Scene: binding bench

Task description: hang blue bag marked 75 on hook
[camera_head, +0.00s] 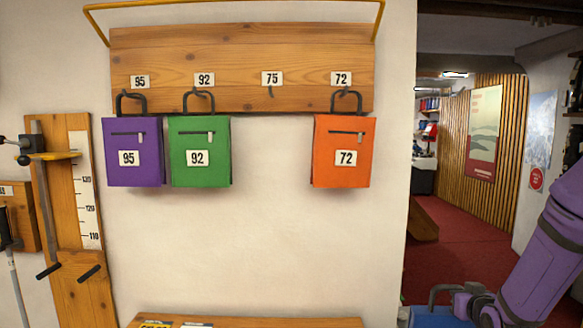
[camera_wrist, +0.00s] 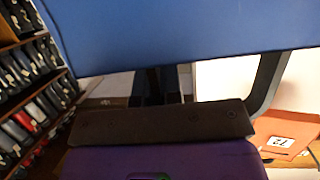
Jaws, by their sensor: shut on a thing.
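The blue bag (camera_head: 430,317) is at the bottom right of the head view, cut off by the lower edge, with its dark handle standing up. Its number is not visible. My gripper (camera_head: 462,294) is shut on the bag's handle, with my purple arm coming in from the right. In the wrist view, the blue bag (camera_wrist: 190,35) fills the top, and part of its dark handle (camera_wrist: 268,82) shows at the right. The hook under the label 75 (camera_head: 270,91) is bare, on the wooden board (camera_head: 240,52). The bag is below and right of this hook, apart from it.
A purple bag 95 (camera_head: 134,170) and a green bag 92 (camera_head: 199,172) hang left of the bare hook. An orange bag 72 (camera_head: 343,172) hangs right of it. A yellow rail (camera_head: 230,3) runs above the board. A wooden bench top (camera_head: 250,322) lies below.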

